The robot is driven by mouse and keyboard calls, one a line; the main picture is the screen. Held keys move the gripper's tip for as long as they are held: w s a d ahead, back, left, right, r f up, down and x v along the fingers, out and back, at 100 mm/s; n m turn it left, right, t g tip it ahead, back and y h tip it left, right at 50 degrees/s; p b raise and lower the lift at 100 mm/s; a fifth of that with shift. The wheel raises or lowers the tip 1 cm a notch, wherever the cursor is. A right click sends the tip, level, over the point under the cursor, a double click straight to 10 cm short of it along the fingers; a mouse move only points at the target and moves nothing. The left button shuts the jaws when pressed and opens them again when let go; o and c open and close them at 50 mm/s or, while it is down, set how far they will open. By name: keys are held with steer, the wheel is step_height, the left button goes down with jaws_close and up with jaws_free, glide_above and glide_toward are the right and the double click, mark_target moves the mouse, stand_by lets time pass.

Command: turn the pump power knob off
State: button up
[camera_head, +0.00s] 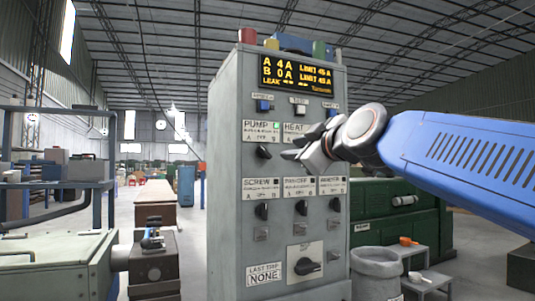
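The grey control cabinet (225,190) stands in the middle of the view. The black pump knob (264,152) sits under the "PUMP" label (256,125) at the cabinet's upper left, and its handle is tilted.
The "SCREW" knob (261,211) and two similar knobs sit in a lower row, with a larger rotary switch (306,266) below. A display (297,76) is at the top. A grey bin (377,270) and a small step stool (428,281) stand at the right.

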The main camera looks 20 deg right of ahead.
mark_target(266, 152)
steer(key=w, duration=0.5)
steer(key=w+a, duration=0.1)
steer(key=w, duration=0.5)
steer(key=w+a, duration=0.1)
steer(key=w, duration=0.4)
steer(key=shift+w+a+f, duration=0.1)
steer(key=shift+w+a, duration=0.15)
steer(key=shift+w, duration=0.05)
jaws_close()
